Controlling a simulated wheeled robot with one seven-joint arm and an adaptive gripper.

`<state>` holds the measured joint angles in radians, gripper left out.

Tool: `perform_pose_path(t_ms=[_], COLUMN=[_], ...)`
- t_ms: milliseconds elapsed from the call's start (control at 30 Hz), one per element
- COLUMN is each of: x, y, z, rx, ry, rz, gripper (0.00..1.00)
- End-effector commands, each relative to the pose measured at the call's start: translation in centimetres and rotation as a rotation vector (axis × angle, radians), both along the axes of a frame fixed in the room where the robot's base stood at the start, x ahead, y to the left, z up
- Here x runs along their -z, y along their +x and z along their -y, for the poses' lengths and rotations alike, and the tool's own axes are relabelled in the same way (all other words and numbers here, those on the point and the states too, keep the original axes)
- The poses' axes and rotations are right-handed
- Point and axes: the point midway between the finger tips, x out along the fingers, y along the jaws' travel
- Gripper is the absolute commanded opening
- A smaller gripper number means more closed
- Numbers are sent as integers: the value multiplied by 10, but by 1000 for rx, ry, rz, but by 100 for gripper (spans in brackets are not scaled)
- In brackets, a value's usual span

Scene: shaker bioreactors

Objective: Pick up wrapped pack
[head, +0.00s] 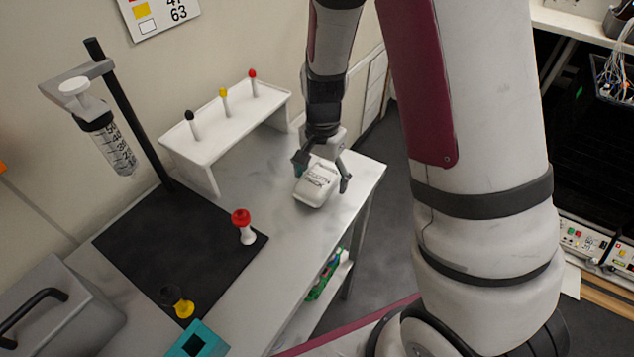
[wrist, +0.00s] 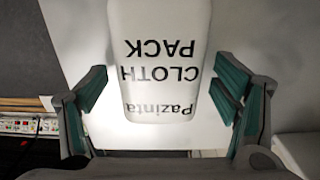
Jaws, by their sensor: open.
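The wrapped pack (head: 318,185) is a white, rounded packet with dark lettering. It lies on the grey bench near its right end. In the wrist view the pack (wrist: 160,60) reads "Pazinta CLOTH PACK" upside down and sits between the fingers, with a gap on each side. My gripper (head: 323,176) points down over the pack, one finger on either side of it. In the wrist view my gripper (wrist: 160,100) is open, its green-padded fingers apart from the pack. The far end of the pack is cut off by the wrist frame.
A white rack (head: 228,120) with black, yellow and red-topped pieces stands behind, left of the gripper. A red-topped piece (head: 243,226) stands on the black mat (head: 150,250). A stand holds a syringe (head: 112,145). The bench's right edge (head: 365,190) is close to the pack.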

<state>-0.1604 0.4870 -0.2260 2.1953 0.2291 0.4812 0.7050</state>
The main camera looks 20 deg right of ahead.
Motion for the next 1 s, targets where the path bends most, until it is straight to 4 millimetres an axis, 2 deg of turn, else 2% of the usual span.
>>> perform_pose_path(t_ms=[233, 467, 833, 1000], x=[0, 0, -1, -10], y=[0, 0, 0, -1], z=[0, 0, 0, 0], rx=[0, 0, 0, -1], ry=[0, 0, 0, -1], rz=[1, 1, 1, 2], gripper=[82, 30, 29, 29])
